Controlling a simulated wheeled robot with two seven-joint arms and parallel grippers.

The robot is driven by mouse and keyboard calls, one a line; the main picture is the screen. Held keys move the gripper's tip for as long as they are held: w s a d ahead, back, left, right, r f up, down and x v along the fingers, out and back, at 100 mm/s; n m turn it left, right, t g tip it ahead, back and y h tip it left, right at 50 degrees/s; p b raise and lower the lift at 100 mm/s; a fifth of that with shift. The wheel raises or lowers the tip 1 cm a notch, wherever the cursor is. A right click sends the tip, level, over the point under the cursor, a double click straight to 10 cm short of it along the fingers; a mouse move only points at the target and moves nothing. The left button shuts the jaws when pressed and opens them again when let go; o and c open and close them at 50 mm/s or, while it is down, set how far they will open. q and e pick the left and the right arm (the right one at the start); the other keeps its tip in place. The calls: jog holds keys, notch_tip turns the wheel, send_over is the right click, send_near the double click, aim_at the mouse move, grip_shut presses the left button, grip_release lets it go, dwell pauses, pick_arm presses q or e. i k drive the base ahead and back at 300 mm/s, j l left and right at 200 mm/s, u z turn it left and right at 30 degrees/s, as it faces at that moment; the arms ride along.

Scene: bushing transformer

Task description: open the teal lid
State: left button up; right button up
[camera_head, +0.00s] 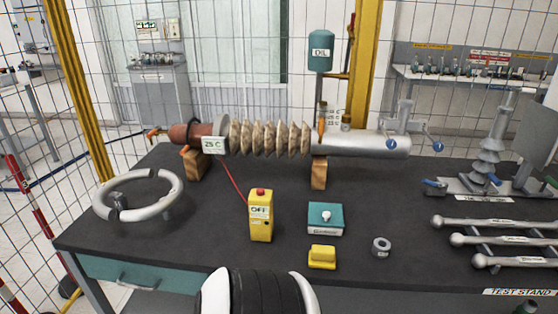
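A small teal box (325,217) sits on the dark table, right of the middle. Its teal top bears a white knob and looks shut, flat on the box. A white label with text too small to read is on its front. Neither of my grippers shows. A white and black ribbed part, apparently my own arm, rises at the bottom edge in front of the table. No gripper is near the box in this view.
A yellow OFF switch box (260,215) stands left of the teal box. A yellow block (322,257) and a grey ring (381,247) lie in front. The ribbed bushing (270,138) rests on wooden blocks behind. Silver rods (495,240) lie right, a white ring (138,195) left.

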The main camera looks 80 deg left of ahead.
aim_at(324, 214)
jog(key=u, duration=2.1)
jog(key=i+j+z, duration=0.15)
jog(key=z, duration=0.25)
jog(key=i+j+z, duration=0.1)
jog(key=j+z, duration=0.3)
